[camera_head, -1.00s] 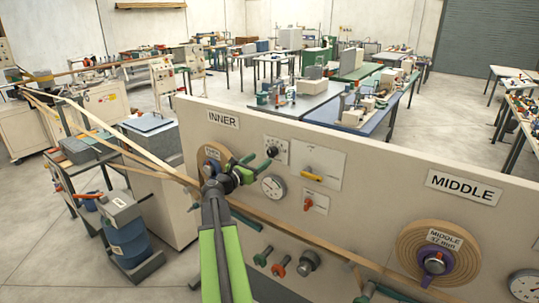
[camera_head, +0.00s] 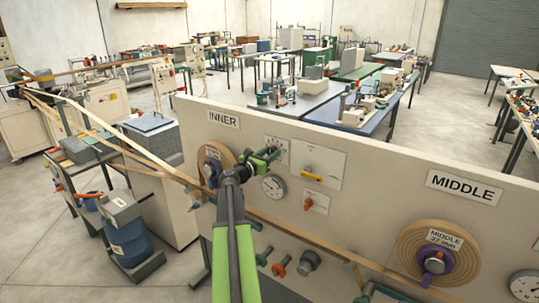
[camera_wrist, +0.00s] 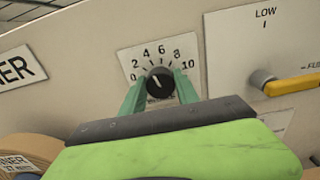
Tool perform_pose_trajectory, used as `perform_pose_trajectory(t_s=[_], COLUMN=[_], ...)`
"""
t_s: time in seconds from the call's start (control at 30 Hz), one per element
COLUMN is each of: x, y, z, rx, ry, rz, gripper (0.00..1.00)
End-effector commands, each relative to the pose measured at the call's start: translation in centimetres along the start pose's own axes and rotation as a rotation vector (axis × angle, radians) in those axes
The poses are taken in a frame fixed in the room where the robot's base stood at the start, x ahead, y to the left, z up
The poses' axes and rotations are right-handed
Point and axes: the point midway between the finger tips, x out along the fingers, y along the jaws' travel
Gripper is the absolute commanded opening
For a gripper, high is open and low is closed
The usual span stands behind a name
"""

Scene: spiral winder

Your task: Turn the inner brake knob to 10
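The inner brake knob (camera_wrist: 160,84) is a black round knob on a white dial plate (camera_wrist: 134,64) marked 0 to 10. Its white pointer line leans up and left, roughly toward 4. In the wrist view my gripper (camera_wrist: 160,80) has its two green fingers apart, one on each side of the knob. I cannot tell whether the fingertips touch it. In the head view my gripper (camera_head: 266,157) is in front of the dial plate (camera_head: 276,147) below the INNER label (camera_head: 223,119) and hides the knob.
A tape roll (camera_head: 214,156) is left of my gripper. A round gauge (camera_head: 273,187) sits just below it. A yellow-handled switch (camera_head: 312,177) and a red switch (camera_head: 316,202) are to the right on the panel. Wooden tape runs along the panel.

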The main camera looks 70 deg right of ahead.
Motion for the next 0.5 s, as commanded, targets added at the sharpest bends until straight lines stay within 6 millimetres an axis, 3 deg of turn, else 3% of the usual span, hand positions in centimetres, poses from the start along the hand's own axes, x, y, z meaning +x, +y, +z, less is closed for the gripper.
perform_pose_trajectory(t_s=[0.03,0.17,0.2,0.5], x=[-0.01,0.0,-0.8,-0.13], y=[0.05,0.06,-0.25,0.16], z=[0.01,0.02,0.02,0.01], rx=[0.0,0.0,0.0,0.044], ry=[0.0,0.0,0.0,0.0], rz=[0.001,0.001,0.002,0.003], gripper=[0.17,0.0,0.0,0.0])
